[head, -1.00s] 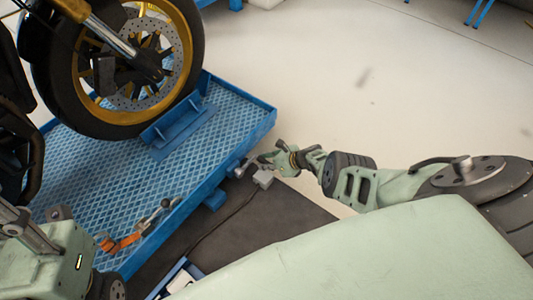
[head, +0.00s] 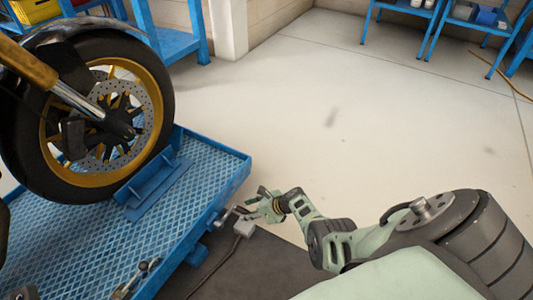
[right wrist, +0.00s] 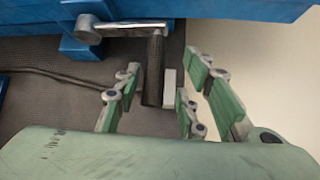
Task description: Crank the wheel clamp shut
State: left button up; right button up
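The motorcycle's front wheel (head: 88,118), with a gold rim, stands upright on the blue lift platform (head: 95,232). The blue wheel clamp (head: 152,185) lies against the tyre's lower right side. The crank (right wrist: 125,27) is a grey metal arm with a dark upright handle (right wrist: 153,72), on the lift's edge. My right gripper (head: 262,204) is at this crank. In the right wrist view, its green fingers (right wrist: 158,88) are spread on both sides of the handle with gaps visible.
A metal fitting (head: 143,270) lies at the platform's near edge. Blue benches (head: 465,20) stand far back right. The pale floor to the right is clear.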

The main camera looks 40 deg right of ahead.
jog(key=shift+s+a+r, duration=0.15)
jog(key=shift+s+r, duration=0.2)
jog(key=shift+r, duration=0.15)
jog(key=v, duration=0.9)
jog(key=shift+r, duration=0.15)
